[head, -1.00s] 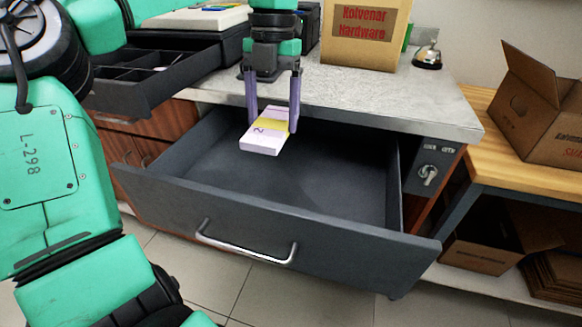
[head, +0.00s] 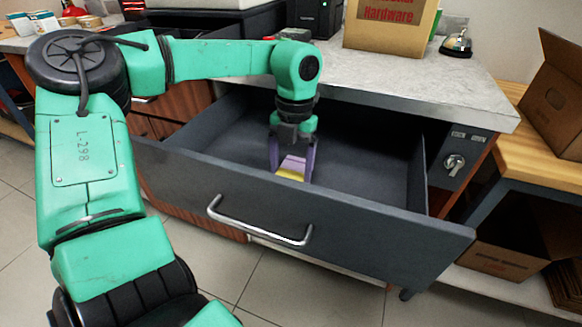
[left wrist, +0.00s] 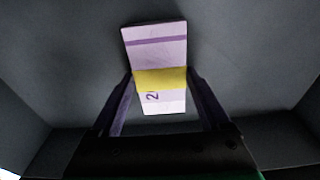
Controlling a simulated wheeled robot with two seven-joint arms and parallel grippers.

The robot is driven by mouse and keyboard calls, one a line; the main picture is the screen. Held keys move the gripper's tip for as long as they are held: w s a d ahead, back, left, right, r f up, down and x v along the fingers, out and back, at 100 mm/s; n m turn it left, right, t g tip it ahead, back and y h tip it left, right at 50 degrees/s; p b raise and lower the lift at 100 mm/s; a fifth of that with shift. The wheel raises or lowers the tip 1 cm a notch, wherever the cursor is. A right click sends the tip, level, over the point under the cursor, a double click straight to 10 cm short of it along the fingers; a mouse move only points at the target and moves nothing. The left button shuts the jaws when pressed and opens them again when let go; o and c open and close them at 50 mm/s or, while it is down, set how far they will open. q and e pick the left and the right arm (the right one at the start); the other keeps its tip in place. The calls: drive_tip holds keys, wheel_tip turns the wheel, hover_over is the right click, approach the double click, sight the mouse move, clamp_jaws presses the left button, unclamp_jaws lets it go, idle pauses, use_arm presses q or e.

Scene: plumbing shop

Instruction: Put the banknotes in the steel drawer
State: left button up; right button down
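The steel drawer (head: 365,225) is dark grey, pulled open under the counter, with a bar handle on its front. My left gripper (head: 291,170) reaches down into it, near its middle, its fingertips partly hidden by the drawer front. It is shut on the banknotes (head: 292,164), a pale lilac bundle with a yellow band. In the left wrist view the bundle (left wrist: 158,50) sits between the two fingers (left wrist: 160,82), touching both at the band, above the drawer's bare floor. I cannot tell whether the bundle touches the floor. My right gripper is not in view.
The grey countertop (head: 430,85) lies above the drawer and holds a cardboard box (head: 390,30) and a bell (head: 456,43). A key switch (head: 454,165) is right of the drawer. A wooden bench (head: 510,150) with an open carton stands at the right.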

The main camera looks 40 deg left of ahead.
sight(293, 170)
use_arm(q)
drive_tip(key=shift+o, duration=1)
drive_tip(key=shift+r, duration=0.2)
wheel_tip(293, 170, up, 12)
drive_tip(key=w+p, duration=0.1)
drive_tip(key=p, duration=0.1)
drive_tip(key=shift+w+a, duration=0.2)
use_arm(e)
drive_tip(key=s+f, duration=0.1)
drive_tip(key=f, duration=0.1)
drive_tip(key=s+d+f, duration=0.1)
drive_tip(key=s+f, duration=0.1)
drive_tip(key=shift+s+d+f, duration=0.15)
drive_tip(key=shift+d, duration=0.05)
use_arm(q)
drive_tip(key=shift+f, duration=0.15)
